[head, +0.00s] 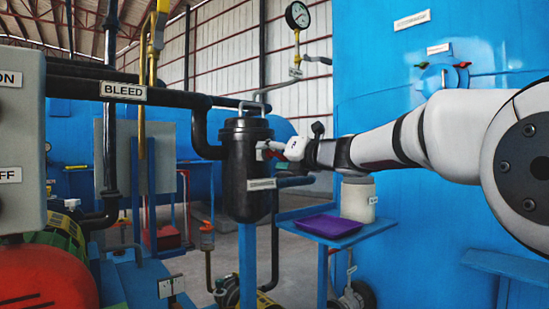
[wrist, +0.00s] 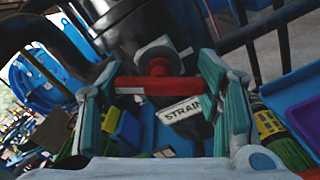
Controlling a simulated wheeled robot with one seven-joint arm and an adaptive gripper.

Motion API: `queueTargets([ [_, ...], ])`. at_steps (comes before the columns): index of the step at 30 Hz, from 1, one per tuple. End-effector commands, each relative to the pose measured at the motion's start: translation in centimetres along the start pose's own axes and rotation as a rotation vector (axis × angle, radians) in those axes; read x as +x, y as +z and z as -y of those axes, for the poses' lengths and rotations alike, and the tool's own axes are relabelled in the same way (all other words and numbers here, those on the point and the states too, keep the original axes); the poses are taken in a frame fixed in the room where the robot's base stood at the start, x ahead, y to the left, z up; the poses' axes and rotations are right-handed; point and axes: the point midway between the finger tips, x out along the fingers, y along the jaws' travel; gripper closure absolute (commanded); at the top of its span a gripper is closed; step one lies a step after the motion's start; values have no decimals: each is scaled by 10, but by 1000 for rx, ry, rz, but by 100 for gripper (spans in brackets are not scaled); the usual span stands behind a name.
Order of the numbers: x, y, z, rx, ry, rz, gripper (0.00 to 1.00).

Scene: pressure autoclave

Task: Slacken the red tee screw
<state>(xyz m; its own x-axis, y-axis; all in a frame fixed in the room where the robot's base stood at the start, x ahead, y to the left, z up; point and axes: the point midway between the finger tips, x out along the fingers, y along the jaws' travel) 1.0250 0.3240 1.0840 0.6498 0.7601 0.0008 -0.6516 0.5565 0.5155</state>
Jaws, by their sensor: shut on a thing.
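The red tee screw (wrist: 158,84) shows in the wrist view as a crossbar with a round hub. It stands out from a pale fitting on a black vessel. The bar lies nearly level in that picture. My gripper (wrist: 157,92) has one finger at each end of the bar and is shut on it. In the head view my gripper (head: 292,150) reaches in from the right to the side of the black strainer vessel (head: 248,190). The tee screw is mostly hidden there by the gripper. A label starting "STRAIN" (wrist: 185,110) shows just below the bar.
A purple tray (head: 332,226) and a white jar (head: 358,198) stand on a blue shelf below my arm. A pressure gauge (head: 297,15) rises above it. A black pipe marked BLEED (head: 123,91) runs to the vessel from the left. A blue tank (head: 430,220) stands behind my arm.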

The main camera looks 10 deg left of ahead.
Motion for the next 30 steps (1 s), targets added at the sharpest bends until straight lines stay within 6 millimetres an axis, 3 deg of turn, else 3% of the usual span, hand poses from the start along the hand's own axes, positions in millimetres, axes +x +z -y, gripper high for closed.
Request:
queueTargets([
  [13,1,-3,0,-7,1,-5,69],
  [14,1,-3,0,-7,1,-5,34],
  [16,1,-2,0,-7,1,-4,20],
  [26,0,-1,0,-7,0,-2,20],
  [30,-10,0,1,-8,-1,-1,20],
])
